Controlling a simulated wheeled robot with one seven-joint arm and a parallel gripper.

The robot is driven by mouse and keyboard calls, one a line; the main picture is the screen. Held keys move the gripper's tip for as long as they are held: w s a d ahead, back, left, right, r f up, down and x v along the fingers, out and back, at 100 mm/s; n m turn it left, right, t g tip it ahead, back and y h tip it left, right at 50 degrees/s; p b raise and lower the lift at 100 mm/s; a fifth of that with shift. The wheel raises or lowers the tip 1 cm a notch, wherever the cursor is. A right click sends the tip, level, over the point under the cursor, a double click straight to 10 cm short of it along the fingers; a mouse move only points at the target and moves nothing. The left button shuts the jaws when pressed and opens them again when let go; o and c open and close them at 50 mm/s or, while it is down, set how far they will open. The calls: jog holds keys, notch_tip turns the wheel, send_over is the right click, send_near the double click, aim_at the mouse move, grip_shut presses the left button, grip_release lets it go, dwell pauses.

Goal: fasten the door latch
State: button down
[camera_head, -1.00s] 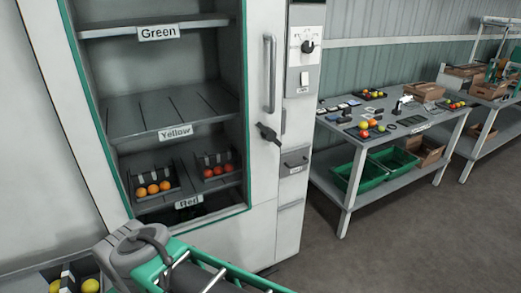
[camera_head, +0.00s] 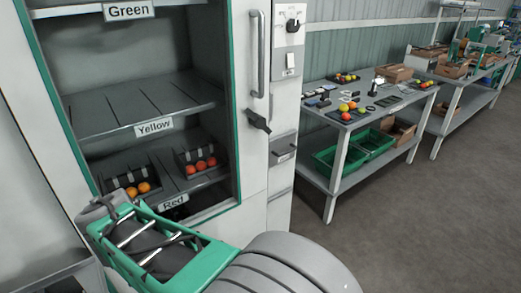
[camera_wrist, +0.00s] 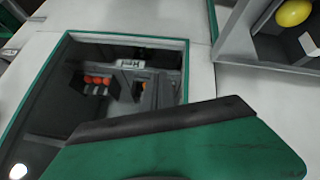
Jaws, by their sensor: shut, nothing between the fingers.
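The cabinet door (camera_head: 244,165) is a pale panel around a green-edged window, with a long vertical handle (camera_head: 257,52). It looks flush with the panel at its right, but I cannot tell whether it is tightly closed. The door latch (camera_head: 258,121) is a small dark lever below the handle, tilted down to the right. My gripper (camera_wrist: 160,120) shows in the wrist view as a green part with a dark edge, shut and empty, in front of the window. My green-framed arm is at the lower left in the head view, apart from the latch.
Shelves inside hold dark trays with orange (camera_head: 138,189) and red tomatoes (camera_head: 201,165). A control knob (camera_head: 293,25) and a small drawer (camera_head: 283,148) are right of the door. A workbench (camera_head: 340,130) with green crates (camera_head: 338,160) stands further right. Floor is clear there.

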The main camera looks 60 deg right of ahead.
aim_at(259, 122)
jog(key=d+f+m+h+b, duration=0.1)
jog(key=d+f+h+b, duration=0.2)
jog(key=d, duration=0.8)
jog(key=d+f+h+b, duration=0.1)
jog(key=d+h+b, duration=0.3)
jog(key=d, duration=0.8)
jog(key=s+d+n+h+b, duration=0.4)
jog(key=s+d+n+h, duration=0.15)
jog(key=d, duration=0.35)
jog(key=s+d+n+h+b, duration=0.4)
jog(key=s+d+n+h, duration=0.15)
jog(key=d+h, duration=0.2)
jog(key=shift+y, duration=0.4)
jog(key=p+x, duration=0.3)
jog(key=x, duration=0.7)
jog(key=shift+d+f, duration=0.15)
jog(key=shift+d, duration=0.1)
jog(key=shift+s+d+r+p, duration=0.55)
jog(key=shift+s+d+r, duration=0.35)
jog(key=shift+s+d, duration=0.05)
